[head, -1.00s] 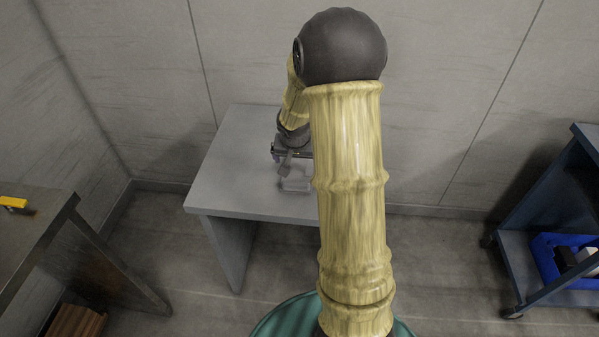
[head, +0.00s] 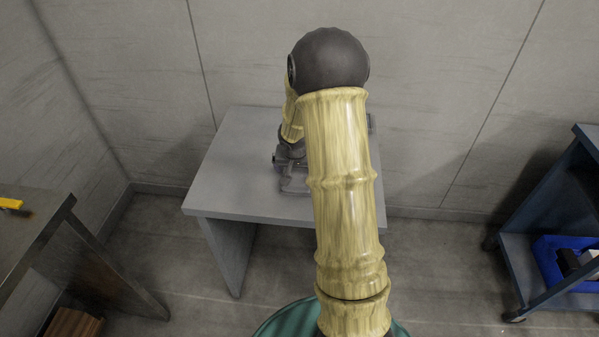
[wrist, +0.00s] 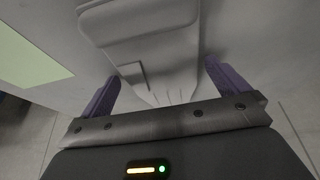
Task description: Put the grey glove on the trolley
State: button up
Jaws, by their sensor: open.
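The grey glove (wrist: 165,60) lies on the grey table (head: 235,150). In the wrist view its wide cuff is at the top, and its thumb and fingers point down between my gripper's two purple fingers. My gripper (wrist: 162,75) is open, with one finger on each side of the glove; I cannot tell whether they touch it. In the head view my gripper (head: 287,162) is low over the table, and part of the glove (head: 294,186) shows just in front of it. The blue trolley (head: 520,262) stands at the right, partly out of frame.
A blue bin (head: 549,263) with dark and white items sits on the trolley's lower shelf. A dark bench (head: 45,215) with a yellow object (head: 11,203) stands at left. A small grey item (head: 371,122) is at the table's back right. Bare floor separates table and trolley.

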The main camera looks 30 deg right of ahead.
aim_at(299, 173)
jog(key=shift+c, duration=0.4)
jog(key=c, duration=0.8)
jog(key=shift+r, duration=0.1)
notch_tip(299, 173, up, 10)
jog(key=p, duration=0.3)
